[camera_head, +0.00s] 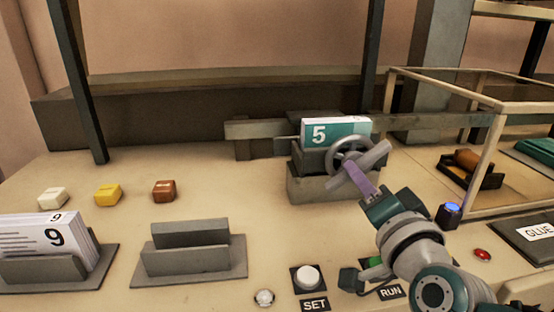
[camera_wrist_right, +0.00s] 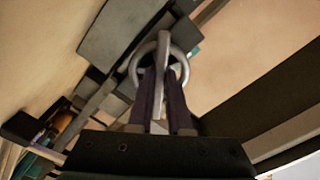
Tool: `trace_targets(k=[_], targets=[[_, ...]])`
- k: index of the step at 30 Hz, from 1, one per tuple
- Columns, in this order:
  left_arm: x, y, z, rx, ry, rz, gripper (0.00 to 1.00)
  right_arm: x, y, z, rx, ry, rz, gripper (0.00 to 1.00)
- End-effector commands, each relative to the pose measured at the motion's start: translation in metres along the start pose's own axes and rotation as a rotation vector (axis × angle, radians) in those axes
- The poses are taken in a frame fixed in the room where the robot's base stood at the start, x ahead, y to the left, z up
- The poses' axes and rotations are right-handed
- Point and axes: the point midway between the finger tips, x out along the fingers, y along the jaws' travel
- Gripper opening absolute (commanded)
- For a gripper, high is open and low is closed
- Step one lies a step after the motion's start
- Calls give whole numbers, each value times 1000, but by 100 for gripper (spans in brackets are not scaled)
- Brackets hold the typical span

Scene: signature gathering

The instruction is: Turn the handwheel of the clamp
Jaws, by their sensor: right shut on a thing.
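The clamp (camera_head: 302,185) is a grey block in the middle of the table. A white and teal booklet stack marked 5 (camera_head: 345,130) sits in it. The grey handwheel (camera_head: 334,150) is on the clamp's front right side, and it shows in the right wrist view (camera_wrist_right: 184,66). My right gripper (camera_head: 358,180) reaches up from the lower right. Its two purple fingers (camera_wrist_right: 164,98) are shut on the handwheel, at a grey bar across it. The fingers partly hide the wheel. My left gripper is not in view.
A white SET button (camera_head: 308,277) and a RUN label (camera_head: 391,292) are at the front, near my right arm. A booklet stack marked 9 (camera_head: 40,245) and an empty grey holder (camera_head: 190,262) stand left. A framed case (camera_head: 490,165) stands right.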

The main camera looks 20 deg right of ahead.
Motion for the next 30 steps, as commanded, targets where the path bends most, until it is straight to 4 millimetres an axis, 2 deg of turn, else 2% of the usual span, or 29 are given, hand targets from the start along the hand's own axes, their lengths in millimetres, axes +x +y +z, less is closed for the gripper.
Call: trace_targets(k=[17, 18, 24, 26, 30], targets=[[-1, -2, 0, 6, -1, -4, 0, 0, 0, 0, -38, 2, -1, 0], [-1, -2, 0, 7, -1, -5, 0, 0, 0, 0, -37, 2, -1, 20], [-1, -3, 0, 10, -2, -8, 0, 0, 0, 0, -36, 1, -1, 42], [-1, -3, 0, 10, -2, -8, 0, 0, 0, 0, -35, 1, -1, 48], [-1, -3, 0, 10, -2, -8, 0, 0, 0, 0, -35, 1, 0, 48]])
